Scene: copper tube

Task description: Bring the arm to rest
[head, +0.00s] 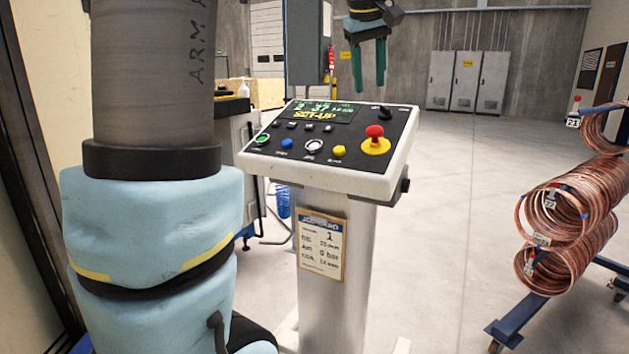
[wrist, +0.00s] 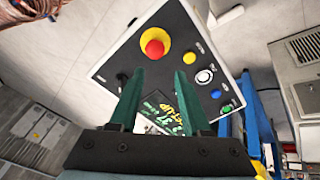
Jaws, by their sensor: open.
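My gripper (head: 369,66) has green fingers and hangs in the air above and behind the control console (head: 340,182), pointing down. In the wrist view my gripper (wrist: 157,92) is open, with its two fingers apart and nothing between them. The console has a sloped black panel with a lit display (head: 322,112), a red mushroom button (head: 374,131) on a yellow base, and green, blue, white and yellow buttons. The panel also shows in the wrist view (wrist: 130,68), below the fingers and apart from them. My large blue and grey arm links fill the left of the head view.
A blue cart (head: 515,322) with copper coils (head: 567,215) stands at the right. Grey cabinets (head: 467,82) stand at the back wall. A machine with a wooden top sits behind the console at left. The floor (head: 455,180) between console and coils is clear.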

